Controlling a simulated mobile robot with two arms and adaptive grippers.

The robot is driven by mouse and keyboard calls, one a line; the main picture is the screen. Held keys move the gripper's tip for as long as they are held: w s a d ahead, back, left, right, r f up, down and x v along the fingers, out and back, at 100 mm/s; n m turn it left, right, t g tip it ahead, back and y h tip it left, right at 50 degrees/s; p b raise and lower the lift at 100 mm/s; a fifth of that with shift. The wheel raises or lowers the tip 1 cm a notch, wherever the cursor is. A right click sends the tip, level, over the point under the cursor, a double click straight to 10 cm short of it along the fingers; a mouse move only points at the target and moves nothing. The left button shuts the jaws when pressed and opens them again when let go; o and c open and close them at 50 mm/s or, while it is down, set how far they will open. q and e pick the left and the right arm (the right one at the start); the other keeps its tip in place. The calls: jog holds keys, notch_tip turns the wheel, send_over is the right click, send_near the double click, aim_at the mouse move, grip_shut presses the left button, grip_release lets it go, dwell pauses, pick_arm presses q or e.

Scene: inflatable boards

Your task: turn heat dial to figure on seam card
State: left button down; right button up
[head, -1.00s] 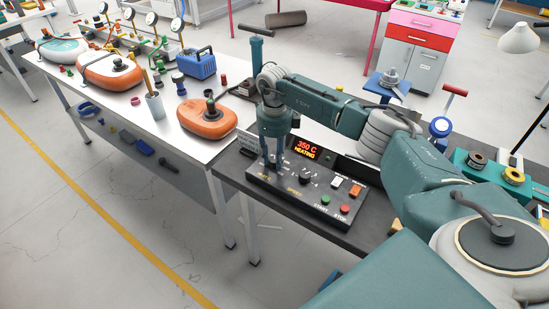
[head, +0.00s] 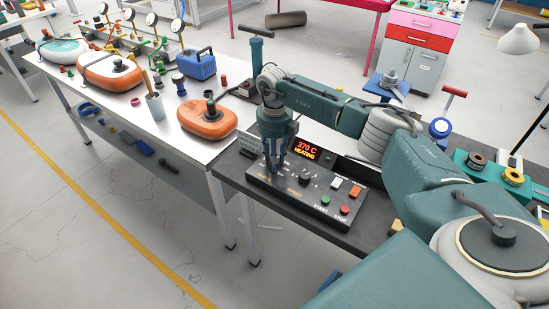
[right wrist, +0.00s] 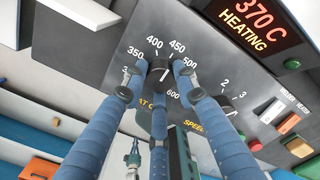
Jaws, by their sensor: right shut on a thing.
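My right gripper (head: 275,168) reaches down onto the left part of the black control panel (head: 330,211). In the right wrist view its blue fingers (right wrist: 160,90) are closed around the black heat dial (right wrist: 159,70). The scale around the dial shows 350, 400, 450, 500 and 600; the fingers cover part of it. I cannot tell clearly where the dial's mark points. The red display (head: 307,148) reads "370 C HEATING", also in the right wrist view (right wrist: 255,20). My left gripper is not in view.
The speed dial (head: 305,179) sits just right of my fingers. The panel also has rocker switches, a green button (head: 326,201) and a red button (head: 345,209). An orange inflatable piece (head: 207,118) lies on the white table to the left.

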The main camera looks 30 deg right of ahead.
jog(key=shift+r, duration=0.1)
jog(key=o, duration=1.2)
jog(key=shift+c, duration=0.2)
notch_tip(320, 180, up, 12)
